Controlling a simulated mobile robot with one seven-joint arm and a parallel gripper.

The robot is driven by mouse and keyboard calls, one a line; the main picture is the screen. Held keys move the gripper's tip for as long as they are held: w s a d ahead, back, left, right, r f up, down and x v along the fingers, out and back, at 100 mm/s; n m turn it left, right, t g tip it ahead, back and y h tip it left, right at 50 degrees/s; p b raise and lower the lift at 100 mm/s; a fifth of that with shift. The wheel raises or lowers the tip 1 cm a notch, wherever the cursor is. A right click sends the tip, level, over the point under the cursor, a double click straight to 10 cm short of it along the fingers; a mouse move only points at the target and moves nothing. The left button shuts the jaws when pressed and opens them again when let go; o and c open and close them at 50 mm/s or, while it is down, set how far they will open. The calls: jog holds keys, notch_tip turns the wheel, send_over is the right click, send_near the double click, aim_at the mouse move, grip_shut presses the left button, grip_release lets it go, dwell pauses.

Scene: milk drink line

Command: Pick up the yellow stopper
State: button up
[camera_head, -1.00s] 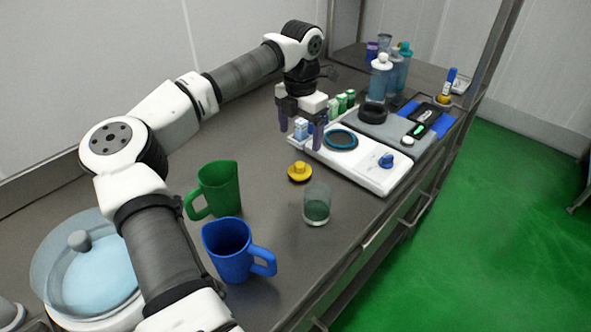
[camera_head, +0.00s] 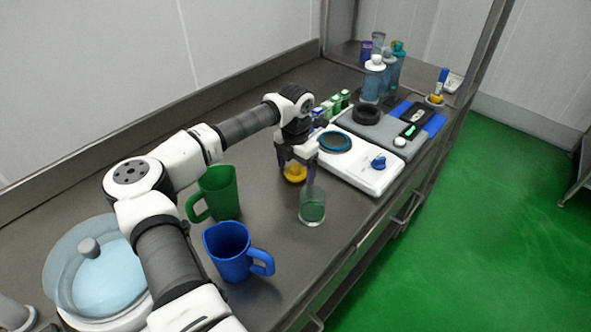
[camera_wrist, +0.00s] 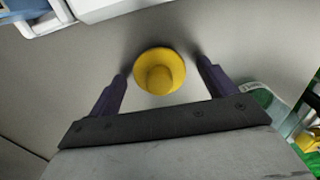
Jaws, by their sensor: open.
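The yellow stopper (camera_head: 294,172) sits on the grey metal table, partly hidden behind my gripper in the head view. In the wrist view the yellow stopper (camera_wrist: 159,72) shows as a round flange with a knob in its middle. My gripper (camera_head: 295,174) is over it, pointing down, with its dark purple fingers apart. In the wrist view my gripper (camera_wrist: 160,68) has one fingertip on each side of the stopper, with a gap at both sides. I cannot tell how high the fingertips are above the table.
A green mug (camera_head: 218,191) and a blue mug (camera_head: 229,252) stand to the left and front. A white scale-like device (camera_head: 375,166) lies behind to the right, with several small bottles near it.

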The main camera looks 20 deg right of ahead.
jog(key=c, duration=1.2)
jog(key=shift+r, duration=0.1)
